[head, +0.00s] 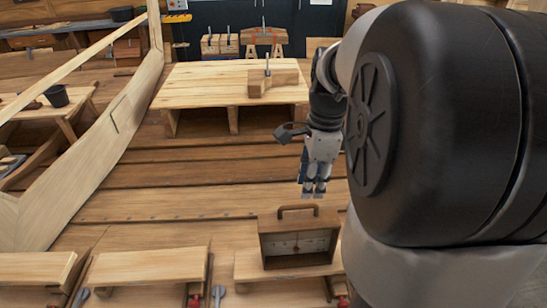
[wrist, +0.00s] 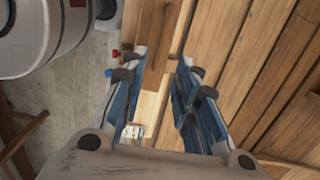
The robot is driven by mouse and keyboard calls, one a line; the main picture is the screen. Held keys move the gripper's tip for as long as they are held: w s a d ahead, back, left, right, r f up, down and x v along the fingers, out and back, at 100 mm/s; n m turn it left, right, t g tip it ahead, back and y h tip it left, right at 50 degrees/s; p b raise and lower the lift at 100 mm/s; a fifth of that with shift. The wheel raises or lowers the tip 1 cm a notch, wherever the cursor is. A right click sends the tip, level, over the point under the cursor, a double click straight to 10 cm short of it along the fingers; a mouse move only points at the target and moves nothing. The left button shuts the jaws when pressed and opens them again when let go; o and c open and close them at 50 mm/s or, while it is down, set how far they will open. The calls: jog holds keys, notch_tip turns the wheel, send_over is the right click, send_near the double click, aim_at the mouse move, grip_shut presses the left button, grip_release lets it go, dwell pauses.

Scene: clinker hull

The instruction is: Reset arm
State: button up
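My gripper (head: 313,188) hangs pointing down from my arm in the middle of the head view, above the plank floor. In the wrist view its blue fingers (wrist: 164,62) stand apart with a clear gap, and nothing is held between them. A wooden box with a carry handle and a pale dial front (head: 299,243) stands below and in front of the gripper in the head view. The gripper looks apart from it. A brown wooden piece (wrist: 155,40) shows beyond the fingertips in the wrist view. My large black arm joint hides the right side of the head view.
A low wooden bench (head: 205,84) with a clamped block (head: 272,82) stands behind the gripper. A long curved plank (head: 100,142) rises at left. Wooden boards with clamps (head: 148,266) line the front. Open plank floor (head: 180,180) lies left of the gripper.

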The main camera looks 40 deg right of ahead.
dwell(0.3)
jog(key=w+a+f+n+t+b, duration=0.1)
jog(key=a+f+n+b, duration=0.25)
jog(key=a, duration=0.25)
jog(key=w+a+f+n+b, duration=0.2)
jog(key=a+n+b, duration=0.2)
jog(key=a, duration=0.1)
jog(key=s+a+f+n+t+b, duration=0.3)
jog(key=s+a+f+n+b, duration=0.7)
jog(key=n, duration=0.7)
notch_tip(320, 180, down, 2)
jog(key=shift+s+f+h+b, duration=0.1)
jog(key=shift+s+h+b, duration=0.2)
jog(key=shift+s+b, duration=0.55)
